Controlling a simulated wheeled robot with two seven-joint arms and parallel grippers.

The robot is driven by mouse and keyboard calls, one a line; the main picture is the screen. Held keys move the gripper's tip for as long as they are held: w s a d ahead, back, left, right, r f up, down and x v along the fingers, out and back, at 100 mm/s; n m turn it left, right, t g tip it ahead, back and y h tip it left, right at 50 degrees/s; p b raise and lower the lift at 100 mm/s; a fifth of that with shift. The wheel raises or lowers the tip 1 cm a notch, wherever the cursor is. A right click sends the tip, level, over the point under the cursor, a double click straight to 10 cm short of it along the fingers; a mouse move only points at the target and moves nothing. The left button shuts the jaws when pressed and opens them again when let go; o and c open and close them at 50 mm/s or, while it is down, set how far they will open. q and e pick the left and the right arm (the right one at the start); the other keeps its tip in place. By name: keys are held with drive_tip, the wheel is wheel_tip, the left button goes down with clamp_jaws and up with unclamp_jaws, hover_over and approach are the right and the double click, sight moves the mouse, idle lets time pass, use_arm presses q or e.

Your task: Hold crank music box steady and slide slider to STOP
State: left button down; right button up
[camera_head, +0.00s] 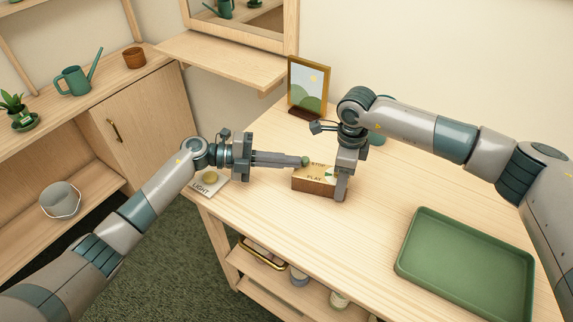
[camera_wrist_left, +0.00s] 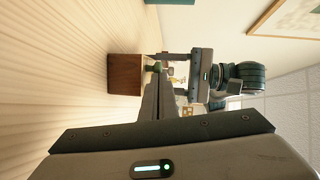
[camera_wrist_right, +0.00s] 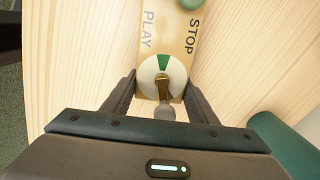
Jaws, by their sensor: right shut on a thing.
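The music box (camera_head: 313,184) is a wooden block on the table, with STOP and PLAY lettered on top. In the right wrist view, its top (camera_wrist_right: 151,45) carries a white disc with a green wedge (camera_wrist_right: 162,76) and a brass crank. My right gripper (camera_head: 341,194) is shut on the box, a finger on either side. The round green slider knob (camera_head: 305,161) is at the STOP side; it also shows in the left wrist view (camera_wrist_left: 154,67). My left gripper (camera_head: 297,161) is shut, its tips at the knob. Whether they touch it, I cannot tell. The slot is hidden.
A green tray (camera_head: 466,264) lies at the table's front right. A LIGHT plate with a yellow button (camera_head: 209,178) is at the left corner. A framed picture (camera_head: 309,86) stands at the back. The table between box and tray is clear.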

use_arm(q)
drive_tip(key=shift+s, duration=0.1)
use_arm(e)
drive_tip(key=shift+s+a, duration=0.1)
drive_tip(key=shift+a, duration=0.05)
use_arm(q)
drive_tip(key=shift+s+a+r, duration=0.1)
drive_tip(key=shift+s+a, duration=0.3)
drive_tip(key=s+a, duration=0.2)
drive_tip(key=shift+s+a+r, duration=0.15)
drive_tip(key=shift+a+r, duration=0.15)
drive_tip(key=shift+r, duration=0.05)
drive_tip(key=s+a+r, duration=0.1)
drive_tip(key=a, duration=0.8)
drive_tip(key=shift+r, duration=0.2)
use_arm(e)
drive_tip(key=o, duration=1.4)
